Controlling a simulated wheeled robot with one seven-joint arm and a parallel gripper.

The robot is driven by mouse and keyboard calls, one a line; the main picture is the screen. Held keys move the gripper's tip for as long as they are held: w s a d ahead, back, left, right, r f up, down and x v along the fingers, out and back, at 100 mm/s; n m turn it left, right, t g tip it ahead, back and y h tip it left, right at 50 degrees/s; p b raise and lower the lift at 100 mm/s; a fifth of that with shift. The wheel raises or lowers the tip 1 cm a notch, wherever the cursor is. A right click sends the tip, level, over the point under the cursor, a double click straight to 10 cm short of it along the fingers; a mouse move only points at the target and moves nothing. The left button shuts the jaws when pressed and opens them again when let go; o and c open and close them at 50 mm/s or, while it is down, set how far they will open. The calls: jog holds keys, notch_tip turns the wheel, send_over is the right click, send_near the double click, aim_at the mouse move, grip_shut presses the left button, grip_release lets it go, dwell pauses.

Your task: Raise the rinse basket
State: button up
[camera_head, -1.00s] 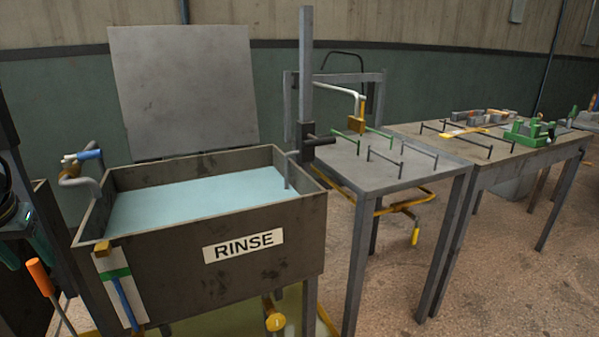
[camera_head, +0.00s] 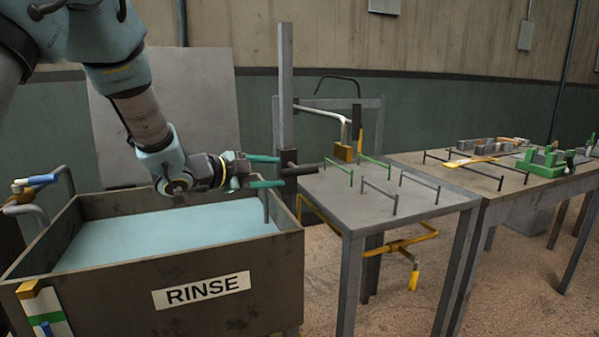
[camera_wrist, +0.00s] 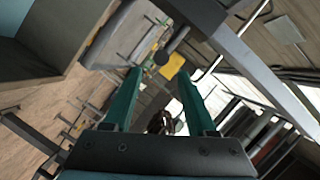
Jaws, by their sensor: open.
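The rinse tank (camera_head: 240,303) is an open box labelled RINSE, filled with pale blue liquid (camera_head: 165,230). No basket shows above the liquid. A bent grey rod (camera_head: 266,208) goes down into the tank at its right end. Behind that corner stands a grey upright post (camera_head: 286,85) with a dark slider block (camera_head: 289,160) and a short dark handle (camera_head: 305,169) pointing right. My gripper (camera_head: 281,171) is open, its green fingers beside the block, one higher than the other. In the wrist view, the handle's round end (camera_wrist: 161,57) lies just beyond the fingertips (camera_wrist: 157,72), apparently not gripped.
A grey table (camera_head: 400,216) with low rails stands right of the tank. A yellow-brown block (camera_head: 343,152) hangs from a white bent pipe behind it. A second table (camera_head: 495,193) holds green and grey parts. A grey panel (camera_head: 205,120) stands behind the tank.

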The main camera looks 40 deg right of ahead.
aim_at(288, 174)
jog(key=p+x, duration=0.1)
jog(key=x, duration=0.7)
jog(key=shift+d, duration=0.15)
jog(key=shift+f, duration=0.15)
jog(key=c, duration=0.9)
jog(key=shift+f, duration=0.1)
grip_shut()
